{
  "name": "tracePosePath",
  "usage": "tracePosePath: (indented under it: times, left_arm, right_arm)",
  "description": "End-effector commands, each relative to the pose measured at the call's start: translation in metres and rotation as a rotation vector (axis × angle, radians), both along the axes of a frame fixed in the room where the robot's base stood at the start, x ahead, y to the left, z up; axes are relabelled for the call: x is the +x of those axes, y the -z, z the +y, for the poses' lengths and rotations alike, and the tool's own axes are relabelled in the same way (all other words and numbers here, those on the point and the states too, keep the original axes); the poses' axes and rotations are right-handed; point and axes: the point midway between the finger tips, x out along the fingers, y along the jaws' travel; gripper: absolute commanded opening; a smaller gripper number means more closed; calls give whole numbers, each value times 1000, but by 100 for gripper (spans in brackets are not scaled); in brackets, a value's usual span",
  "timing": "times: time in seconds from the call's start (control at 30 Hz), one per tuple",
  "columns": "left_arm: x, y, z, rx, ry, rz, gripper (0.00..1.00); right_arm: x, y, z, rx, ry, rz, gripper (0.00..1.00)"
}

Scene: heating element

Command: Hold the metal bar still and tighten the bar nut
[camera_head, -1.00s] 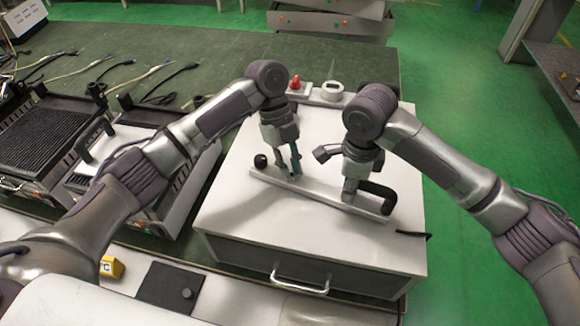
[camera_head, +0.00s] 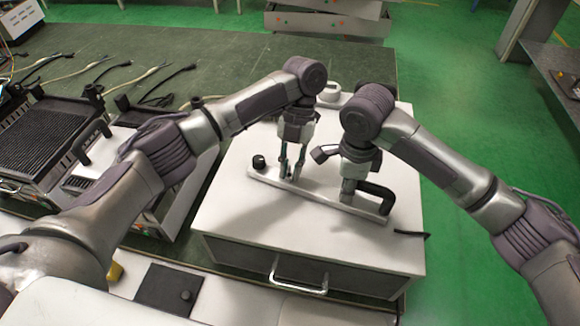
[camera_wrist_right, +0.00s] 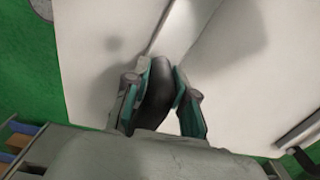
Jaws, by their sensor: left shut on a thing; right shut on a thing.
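The metal bar (camera_head: 325,196) is a long pale strip lying across the white box top, with a black knob (camera_head: 259,162) at its left end and a black curved handle (camera_head: 379,192) near its right end. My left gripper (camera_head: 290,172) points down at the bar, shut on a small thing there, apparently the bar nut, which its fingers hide. My right gripper (camera_head: 349,190) is shut on the black handle. The right wrist view shows the handle (camera_wrist_right: 155,95) between the two teal-lined fingers of this gripper (camera_wrist_right: 162,88).
The white box (camera_head: 240,215) has a front drawer with a metal handle (camera_head: 299,281). Black ribbed units (camera_head: 40,135) and loose cables (camera_head: 110,75) lie to the left. A white round-faced device (camera_head: 330,91) stands behind the bar. The box top in front of the bar is clear.

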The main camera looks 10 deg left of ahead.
Motion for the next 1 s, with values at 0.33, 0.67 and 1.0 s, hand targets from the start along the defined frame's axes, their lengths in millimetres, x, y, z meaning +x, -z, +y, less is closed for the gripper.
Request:
tracePosePath:
  times: [0.33, 0.67, 1.0]
  left_arm:
    - [1, -1, 0, -1, 247, -1, 0]
    - [0, 0, -1, -6, 354, 2, 0]
    - [0, 0, -1, -6, 369, 2, 0]
  right_arm:
    - [0, 1, -2, -5, 0, 3, 0]
    - [0, 1, -2, -5, 1, 3, 0]
    - [0, 1, -2, -4, 1, 2, 0]
